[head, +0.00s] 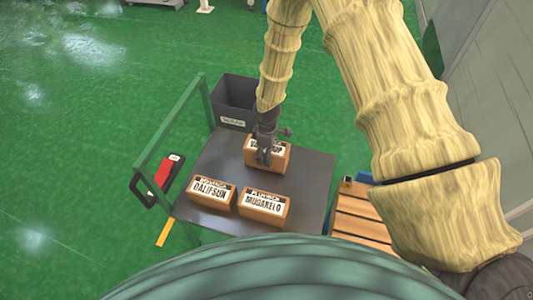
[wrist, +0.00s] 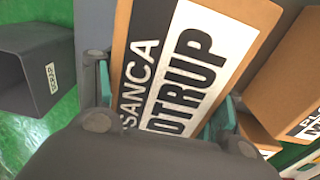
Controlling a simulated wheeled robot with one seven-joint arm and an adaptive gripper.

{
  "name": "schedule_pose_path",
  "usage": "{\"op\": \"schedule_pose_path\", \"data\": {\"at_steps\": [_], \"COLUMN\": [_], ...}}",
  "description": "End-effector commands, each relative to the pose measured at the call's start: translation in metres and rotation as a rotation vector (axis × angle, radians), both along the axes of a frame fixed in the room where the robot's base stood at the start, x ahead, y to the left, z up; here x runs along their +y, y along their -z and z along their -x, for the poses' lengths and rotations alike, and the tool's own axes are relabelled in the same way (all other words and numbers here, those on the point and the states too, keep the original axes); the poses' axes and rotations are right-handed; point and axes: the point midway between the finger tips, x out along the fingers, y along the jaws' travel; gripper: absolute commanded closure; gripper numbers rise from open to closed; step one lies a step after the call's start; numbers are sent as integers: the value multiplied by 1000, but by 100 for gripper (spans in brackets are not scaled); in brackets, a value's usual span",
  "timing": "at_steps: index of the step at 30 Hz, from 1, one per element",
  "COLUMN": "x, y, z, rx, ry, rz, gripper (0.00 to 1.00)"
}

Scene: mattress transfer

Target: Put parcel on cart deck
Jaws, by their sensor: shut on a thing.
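My gripper (head: 265,152) points down over the far part of the grey cart deck (head: 312,180). It is shut on an orange-brown parcel (head: 281,160) with a white label. In the wrist view the parcel (wrist: 200,60) fills the middle, its label partly reading "SANCA" and "OTRUP", with the fingers on either side. I cannot tell whether the parcel touches the deck or hangs just above it. Two similar parcels stand on the near part of the deck, one labelled "DALIFSUN" (head: 212,192) and one labelled "MUGARELO" (head: 263,205).
A green handle frame (head: 165,140) rises at the cart's left side. A dark grey open bin (head: 233,92) stands beyond the deck. A red object with a black loop (head: 163,174) is by the handle. Wooden slats (head: 360,220) lie right of the cart. The deck's right side is bare.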

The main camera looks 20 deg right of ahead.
Motion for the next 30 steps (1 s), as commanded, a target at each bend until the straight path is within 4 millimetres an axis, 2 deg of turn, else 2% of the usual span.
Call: {"op": "schedule_pose_path", "data": {"at_steps": [4, 14, 15, 18, 30], "x": [0, 0, 0, 0, 0], "y": [11, 13, 13, 13, 11], "z": [0, 0, 0, 0, 0], "rx": [-1, -1, 0, 0, -1], "ry": [0, 0, 0, 0, 0], "rz": [1, 0, 0, 0, 0], "gripper": [75, 75, 28, 11, 11]}}
